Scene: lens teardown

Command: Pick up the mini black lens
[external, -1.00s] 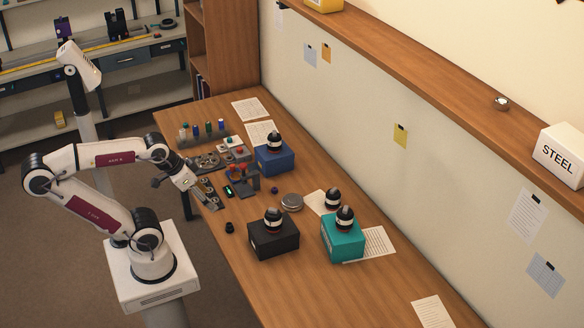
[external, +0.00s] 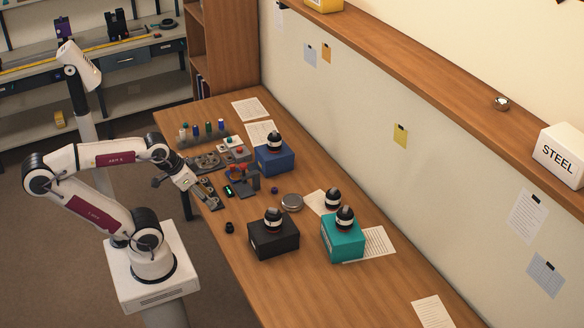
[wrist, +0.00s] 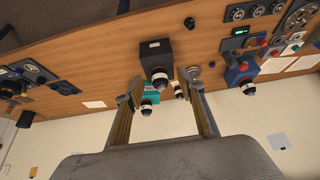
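The mini black lens appears to be the small black cylinder (external: 229,227) near the table's front edge, left of the black box. It also shows in the wrist view near the top centre (wrist: 189,22). My gripper (external: 213,203) is over the front edge of the table, up and left of the small lens in the external view. In the wrist view my gripper (wrist: 164,82) has its two fingers wide apart with nothing held between them. The small lens lies beyond the fingertips, not between them.
Larger banded lenses sit on a black box (external: 274,239), a teal box (external: 343,241) and a blue box (external: 275,159); another lens (external: 333,199) stands behind the teal box. A silver disc (external: 292,202) lies mid-table. Tools and small parts crowd the far left end.

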